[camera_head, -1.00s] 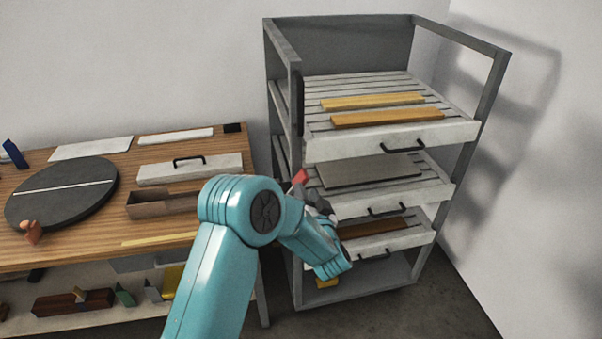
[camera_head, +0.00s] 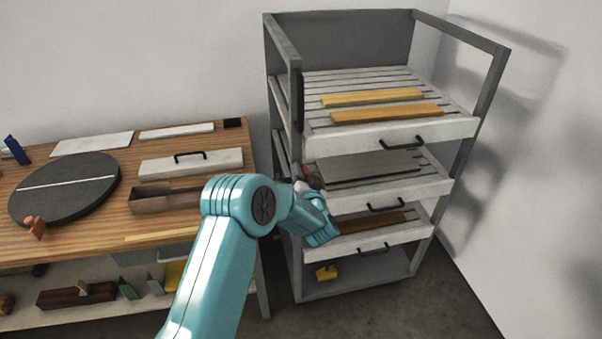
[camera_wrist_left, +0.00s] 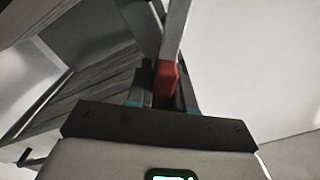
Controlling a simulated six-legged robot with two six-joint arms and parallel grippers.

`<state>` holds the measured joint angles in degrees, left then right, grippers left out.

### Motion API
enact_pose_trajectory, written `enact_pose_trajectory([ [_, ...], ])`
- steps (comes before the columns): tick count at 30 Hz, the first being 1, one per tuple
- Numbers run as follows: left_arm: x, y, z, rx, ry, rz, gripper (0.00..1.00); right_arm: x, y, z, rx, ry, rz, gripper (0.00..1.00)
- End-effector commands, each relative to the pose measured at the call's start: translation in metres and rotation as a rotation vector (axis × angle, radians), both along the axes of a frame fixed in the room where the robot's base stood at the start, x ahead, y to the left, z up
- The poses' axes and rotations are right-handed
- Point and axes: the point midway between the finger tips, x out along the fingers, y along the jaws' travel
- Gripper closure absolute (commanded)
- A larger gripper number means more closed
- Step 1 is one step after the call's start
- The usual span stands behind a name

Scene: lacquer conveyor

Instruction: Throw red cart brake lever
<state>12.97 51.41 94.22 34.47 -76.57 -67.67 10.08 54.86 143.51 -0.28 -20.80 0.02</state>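The red brake lever (camera_head: 318,183) is at the left side of the grey cart, near the middle drawer level; only a small red part shows in the head view. My left gripper (camera_head: 306,178) is at the lever, partly hidden behind my teal wrist. In the left wrist view the red lever grip (camera_wrist_left: 166,80) lies between the two dark fingers of my left gripper (camera_wrist_left: 164,92), which close in on both its sides. The lever's mounting is hidden. My right gripper is not in view.
The cart (camera_head: 290,85) has several slatted drawers with black handles, boards lying on the upper ones. A wooden workbench (camera_head: 100,215) with a round dark turntable (camera_head: 65,190) stands to the left. A yellow object (camera_head: 327,272) sits on the cart's bottom shelf. Floor in front is clear.

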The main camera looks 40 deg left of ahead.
Motion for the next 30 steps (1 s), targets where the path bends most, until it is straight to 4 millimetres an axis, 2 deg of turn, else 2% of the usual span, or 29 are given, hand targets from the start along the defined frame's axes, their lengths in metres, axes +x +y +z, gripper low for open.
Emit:
enact_pose_trajectory([
  [8,-0.002,0.002,0.0,-0.021,-0.024,-0.001,1.0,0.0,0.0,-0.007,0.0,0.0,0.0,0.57],
  [14,-0.01,0.008,0.004,-0.087,-0.102,0.001,1.0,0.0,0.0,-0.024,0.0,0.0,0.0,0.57],
  [30,-0.051,0.043,0.012,-0.406,-0.48,0.0,1.0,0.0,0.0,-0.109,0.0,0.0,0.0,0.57],
])
